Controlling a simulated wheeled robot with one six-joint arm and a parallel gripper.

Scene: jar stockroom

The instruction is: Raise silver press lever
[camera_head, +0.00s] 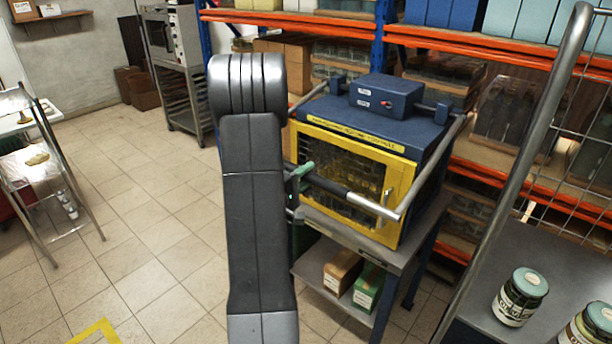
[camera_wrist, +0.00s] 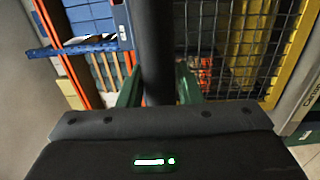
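The press is a blue-topped machine with a yellow-framed mesh front (camera_head: 345,128). Its silver press lever (camera_head: 424,172) has side arms from the top, and its crossbar with a black grip lies low across the front. My gripper (camera_head: 301,178) is at the left part of this bar, largely hidden behind my arm. In the wrist view the dark grip (camera_wrist: 155,50) runs upright between the green fingers of my gripper (camera_wrist: 158,85). The fingers lie close against both sides of it. The lever's left end is hidden by my arm.
The press stands on a grey table (camera_head: 378,255) with boxes on its lower shelf. A cart with a silver rail (camera_head: 505,160) and lidded jars (camera_head: 521,297) is close on the right. Orange-beamed racks stand behind. The tiled floor at left is mostly open.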

